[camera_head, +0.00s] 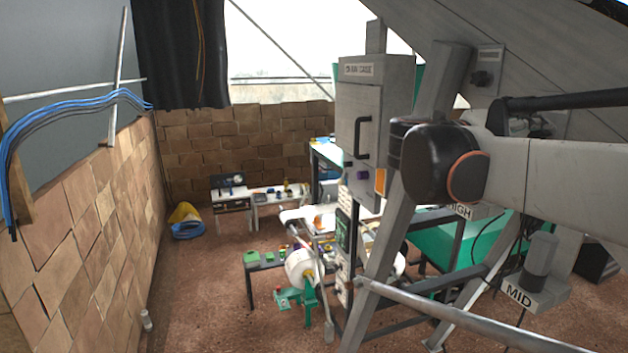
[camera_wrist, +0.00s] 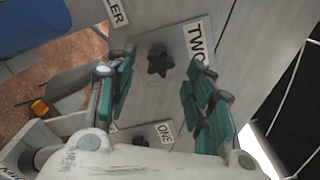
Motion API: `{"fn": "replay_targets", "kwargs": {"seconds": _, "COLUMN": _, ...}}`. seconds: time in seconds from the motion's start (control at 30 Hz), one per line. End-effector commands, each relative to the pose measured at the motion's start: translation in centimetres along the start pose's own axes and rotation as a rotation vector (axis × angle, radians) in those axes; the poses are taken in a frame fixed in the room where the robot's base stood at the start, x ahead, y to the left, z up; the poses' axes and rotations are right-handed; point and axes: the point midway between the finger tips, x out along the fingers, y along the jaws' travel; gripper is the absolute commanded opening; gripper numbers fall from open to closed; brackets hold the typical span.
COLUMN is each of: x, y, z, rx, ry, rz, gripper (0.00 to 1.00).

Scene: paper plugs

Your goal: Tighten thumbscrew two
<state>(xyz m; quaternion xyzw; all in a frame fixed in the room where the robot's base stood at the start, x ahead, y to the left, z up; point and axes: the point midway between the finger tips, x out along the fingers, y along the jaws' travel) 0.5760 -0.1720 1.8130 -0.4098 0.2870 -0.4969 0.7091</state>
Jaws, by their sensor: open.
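Thumbscrew two is a dark star-shaped knob (camera_wrist: 160,62) on a grey panel (camera_wrist: 150,105) in the wrist view. A tilted label reading TWO (camera_wrist: 199,42) sits just right of it. My gripper (camera_wrist: 158,57) is open, its teal-padded fingers spread to the left and right of the knob. A gap shows between each finger and the knob. Whether the fingertips are level with the knob in depth, I cannot tell. My gripper cannot be made out in the head view.
In the head view, a grey cabinet (camera_head: 357,110) and sloping grey beams stand close to my arm. A workbench (camera_head: 262,262) with small items stands at the centre, and brick walls (camera_head: 95,225) close the left and back. Brown floor (camera_head: 205,290) is open at left.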

Motion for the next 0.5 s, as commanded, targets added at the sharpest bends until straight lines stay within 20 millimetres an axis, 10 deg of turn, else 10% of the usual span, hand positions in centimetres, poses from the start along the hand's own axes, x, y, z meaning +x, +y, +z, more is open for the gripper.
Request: {"fn": "replay_targets", "kwargs": {"seconds": 0.5, "x": 2.4, "y": 0.0, "z": 0.0, "rx": 0.001, "ry": 0.001, "rz": -0.001, "gripper": 0.48}}
